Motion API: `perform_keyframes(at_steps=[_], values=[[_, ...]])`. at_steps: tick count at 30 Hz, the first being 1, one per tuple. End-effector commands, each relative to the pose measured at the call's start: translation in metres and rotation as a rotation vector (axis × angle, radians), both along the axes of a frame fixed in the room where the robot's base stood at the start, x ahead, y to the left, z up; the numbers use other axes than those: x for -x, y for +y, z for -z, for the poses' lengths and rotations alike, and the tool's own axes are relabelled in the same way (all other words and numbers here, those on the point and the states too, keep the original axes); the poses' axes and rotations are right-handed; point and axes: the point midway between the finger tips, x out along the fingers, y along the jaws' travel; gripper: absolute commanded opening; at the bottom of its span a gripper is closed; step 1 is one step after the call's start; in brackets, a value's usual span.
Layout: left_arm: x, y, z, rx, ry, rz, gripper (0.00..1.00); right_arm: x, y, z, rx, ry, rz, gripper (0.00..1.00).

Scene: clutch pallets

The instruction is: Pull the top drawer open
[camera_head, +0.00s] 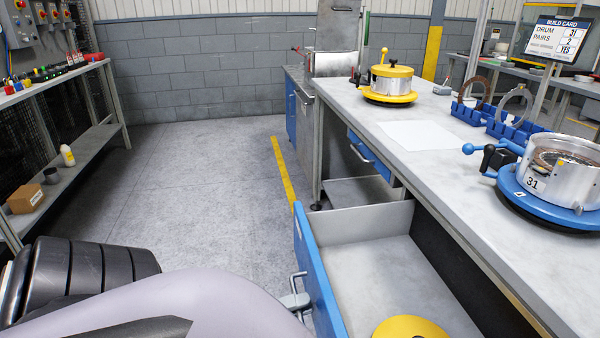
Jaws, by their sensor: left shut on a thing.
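The drawer has a blue front (317,272) and is pulled well out from under the bench, with its grey inside showing. A yellow round part (408,328) lies inside it, cut off by the bottom edge of the view. My left gripper (297,299) is at the outer face of the blue front, shut on the metal drawer handle (297,277). My own arm hides part of the gripper and the floor there. My right gripper is not in view.
The bench top (440,160) holds a yellow-based drum fixture (390,84), a blue-based drum fixture (550,185), blue racks (490,118) and a white sheet (420,136). Another blue drawer (368,152) is farther along. Floor (220,170) left of the drawer is clear.

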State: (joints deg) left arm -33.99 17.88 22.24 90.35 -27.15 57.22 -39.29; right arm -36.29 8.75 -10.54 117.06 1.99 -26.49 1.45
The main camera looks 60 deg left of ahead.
Motion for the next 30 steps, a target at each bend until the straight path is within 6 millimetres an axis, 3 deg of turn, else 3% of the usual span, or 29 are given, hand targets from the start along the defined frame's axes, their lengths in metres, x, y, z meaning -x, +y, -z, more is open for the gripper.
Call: perform_keyframes(at_steps=[2,3,4,14,24,30], values=[[0.0,0.0,0.0,0.0,0.0,-0.001,0.0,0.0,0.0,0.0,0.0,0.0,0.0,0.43],[0.0,0.0,0.0,0.0,0.0,-0.001,0.24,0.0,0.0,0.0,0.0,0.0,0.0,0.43],[0.0,0.0,0.0,0.0,0.0,-0.001,0.3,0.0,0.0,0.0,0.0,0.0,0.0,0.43],[0.003,0.001,0.001,-0.001,0.002,-0.001,0.3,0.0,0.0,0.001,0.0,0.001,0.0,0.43],[0.048,0.02,0.012,0.0,0.004,-0.002,0.3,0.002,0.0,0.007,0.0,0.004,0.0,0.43],[0.064,0.027,0.014,0.001,0.001,-0.002,0.3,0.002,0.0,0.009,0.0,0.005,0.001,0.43]])
